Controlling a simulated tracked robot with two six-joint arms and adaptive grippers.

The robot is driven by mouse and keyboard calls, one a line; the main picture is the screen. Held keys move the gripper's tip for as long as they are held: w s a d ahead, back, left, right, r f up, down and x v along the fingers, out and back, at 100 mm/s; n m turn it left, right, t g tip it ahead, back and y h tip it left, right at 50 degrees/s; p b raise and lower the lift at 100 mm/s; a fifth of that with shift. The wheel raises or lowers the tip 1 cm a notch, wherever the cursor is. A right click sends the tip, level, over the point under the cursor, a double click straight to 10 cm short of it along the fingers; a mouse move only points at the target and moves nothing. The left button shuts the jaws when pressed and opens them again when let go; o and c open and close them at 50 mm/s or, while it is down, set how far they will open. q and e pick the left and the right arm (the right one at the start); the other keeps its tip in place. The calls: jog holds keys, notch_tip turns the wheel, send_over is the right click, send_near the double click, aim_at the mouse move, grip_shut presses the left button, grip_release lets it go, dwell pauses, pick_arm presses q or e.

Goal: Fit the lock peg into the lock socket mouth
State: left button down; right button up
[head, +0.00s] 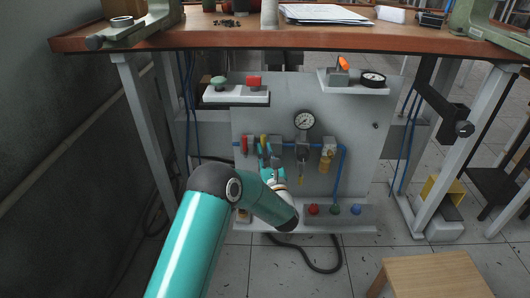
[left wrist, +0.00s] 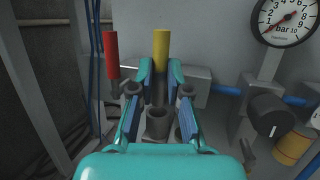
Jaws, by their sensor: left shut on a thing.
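My left gripper (head: 267,160) reaches the valve panel from the front, and its teal fingers (left wrist: 160,75) show in the left wrist view. They are shut on a peg with a yellow upper part (left wrist: 161,48) and a dark grey lower part. The peg stands upright between the fingertips; its lower end is partly hidden. A hollow grey socket (left wrist: 157,122) shows its round mouth between the finger links, nearer the wrist camera than the peg. I cannot tell the gap between them. My right gripper is in neither view.
A red-topped peg (left wrist: 111,55) stands just left of the gripper. A pressure gauge (left wrist: 286,20), a dark round knob (left wrist: 269,115) and blue pipes lie to the right. The wooden tabletop (head: 300,37) overhangs the panel (head: 365,150). A stool (head: 435,275) stands on the floor at front right.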

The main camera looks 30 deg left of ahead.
aim_at(266, 164)
pick_arm(q)
jog(key=shift+b, duration=0.9)
dwell(1.6)
jog(key=shift+f, duration=0.15)
jog(key=shift+f+b, duration=0.3)
jog(key=shift+b, duration=0.2)
jog(key=shift+f+b, duration=1.65)
jog(key=shift+f, duration=0.1)
jog(key=c, duration=1.1)
grip_release()
jog(key=shift+o, duration=0.2)
jog(key=shift+s+d, duration=0.1)
jog(key=shift+d, duration=0.05)
jog(key=v, duration=1.1)
jog(key=shift+s+d+f, duration=0.2)
jog(key=shift+s+f, duration=0.05)
jog(key=shift+s, duration=0.1)
